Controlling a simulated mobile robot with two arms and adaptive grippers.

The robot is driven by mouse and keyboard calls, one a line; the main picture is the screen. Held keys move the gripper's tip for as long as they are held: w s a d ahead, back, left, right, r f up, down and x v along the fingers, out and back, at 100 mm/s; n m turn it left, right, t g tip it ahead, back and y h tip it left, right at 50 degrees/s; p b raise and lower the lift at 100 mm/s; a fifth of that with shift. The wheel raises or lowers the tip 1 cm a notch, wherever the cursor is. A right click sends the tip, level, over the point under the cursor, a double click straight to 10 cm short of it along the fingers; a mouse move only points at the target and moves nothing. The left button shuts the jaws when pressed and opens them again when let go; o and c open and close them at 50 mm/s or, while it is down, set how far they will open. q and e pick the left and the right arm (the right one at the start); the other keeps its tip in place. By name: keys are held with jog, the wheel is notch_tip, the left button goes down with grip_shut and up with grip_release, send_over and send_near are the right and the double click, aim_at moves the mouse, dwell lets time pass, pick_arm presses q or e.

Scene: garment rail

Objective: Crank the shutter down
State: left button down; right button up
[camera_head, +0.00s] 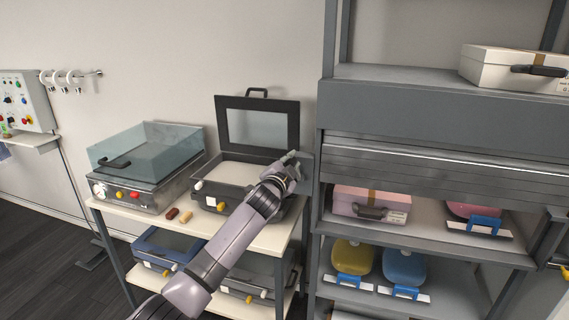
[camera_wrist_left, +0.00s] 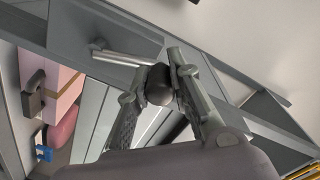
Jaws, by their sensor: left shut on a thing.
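The shutter (camera_head: 450,170) is a grey slatted roller front below the wide box of the rack. It is partly down, and the shelf under it is open to view. My left gripper (camera_head: 293,160) is at the left side post of the rack. In the left wrist view my left gripper (camera_wrist_left: 168,78) is shut on the dark round knob (camera_wrist_left: 159,88) of the crank. The crank's silver arm (camera_wrist_left: 125,58) runs from the knob to a pivot on the grey frame. In the head view the gripper and arm mostly hide the crank. My right gripper is not in view.
A pink case (camera_head: 370,203) sits on the shelf under the shutter. A white case (camera_head: 510,68) is on top. Left of the rack, a bench (camera_head: 150,228) bears an open-lidded device (camera_head: 258,125) close to my arm.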

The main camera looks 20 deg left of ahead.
pick_arm(q)
jog(key=shift+s+d+f+m+p, duration=0.1)
jog(key=shift+d+f+m+p, duration=0.05)
jog(key=shift+d+m, duration=1)
jog(key=shift+w+d+f+m+p, duration=0.15)
jog(key=shift+d+m, duration=0.55)
jog(key=shift+m, duration=0.9)
jog(key=shift+s+d+f+m+p, duration=0.1)
jog(key=shift+s+d+f+m, duration=0.05)
jog(key=shift+d+m, duration=1)
jog(key=shift+a+f+m, duration=0.1)
jog(key=shift+a+m, duration=0.05)
jog(key=shift+m, duration=0.15)
jog(key=c, duration=1.4)
grip_release()
jog(key=shift+y, duration=0.3)
jog(key=s, duration=1.2)
jog(key=shift+a+r, duration=0.2)
jog(key=shift+r, duration=0.1)
